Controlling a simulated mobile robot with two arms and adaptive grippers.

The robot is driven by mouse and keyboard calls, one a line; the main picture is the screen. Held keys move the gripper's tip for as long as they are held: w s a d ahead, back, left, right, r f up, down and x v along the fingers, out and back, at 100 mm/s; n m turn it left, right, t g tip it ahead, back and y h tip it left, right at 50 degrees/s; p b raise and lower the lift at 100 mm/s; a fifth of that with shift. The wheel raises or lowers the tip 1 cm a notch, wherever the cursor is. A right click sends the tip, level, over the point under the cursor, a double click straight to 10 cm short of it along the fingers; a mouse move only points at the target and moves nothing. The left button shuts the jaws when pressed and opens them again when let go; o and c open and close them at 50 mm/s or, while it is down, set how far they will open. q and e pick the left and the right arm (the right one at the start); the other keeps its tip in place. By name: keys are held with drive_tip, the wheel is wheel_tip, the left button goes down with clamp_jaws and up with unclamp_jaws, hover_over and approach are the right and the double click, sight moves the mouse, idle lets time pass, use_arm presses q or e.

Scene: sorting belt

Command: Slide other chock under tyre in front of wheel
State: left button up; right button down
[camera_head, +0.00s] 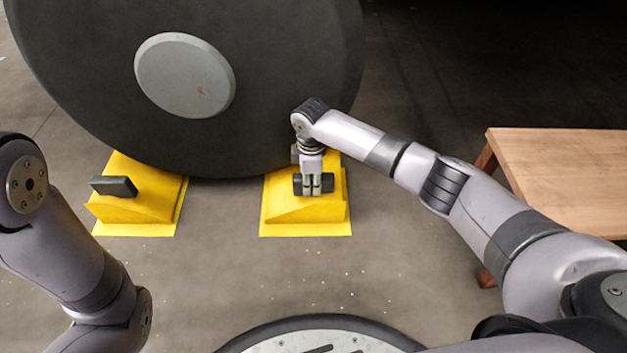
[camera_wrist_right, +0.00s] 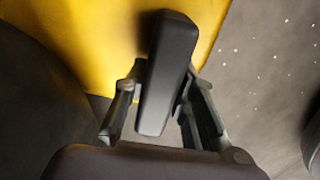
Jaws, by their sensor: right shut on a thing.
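A large dark tyre (camera_head: 290,80) with a grey hub stands on the floor at the upper left in the head view. A yellow chock (camera_head: 305,216) lies at the tyre's lower right, close against it. My right gripper (camera_head: 314,190) is shut on this chock's black handle, and the handle also shows between the fingers in the right wrist view (camera_wrist_right: 167,75). Another yellow chock (camera_head: 130,208) with a black handle (camera_head: 114,187) sits at the tyre's lower left. The contact between chocks and tyre is partly hidden. My left arm shows at the left, but its gripper is out of view.
A wooden table (camera_head: 570,170) stands at the right, beyond my right arm. The concrete floor (camera_head: 215,265) in front of and between the chocks is clear.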

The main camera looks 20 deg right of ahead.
drive_tip(key=shift+w+a, duration=0.15)
drive_tip(key=shift+a, duration=0.15)
drive_tip(key=shift+f+p, duration=0.1)
drive_tip(key=shift+p, duration=0.2)
idle(0.3)
drive_tip(key=shift+f, duration=0.15)
drive_tip(key=c, duration=1.2)
unclamp_jaws()
drive_tip(key=shift+c, duration=0.2)
drive_tip(key=shift+f, duration=0.1)
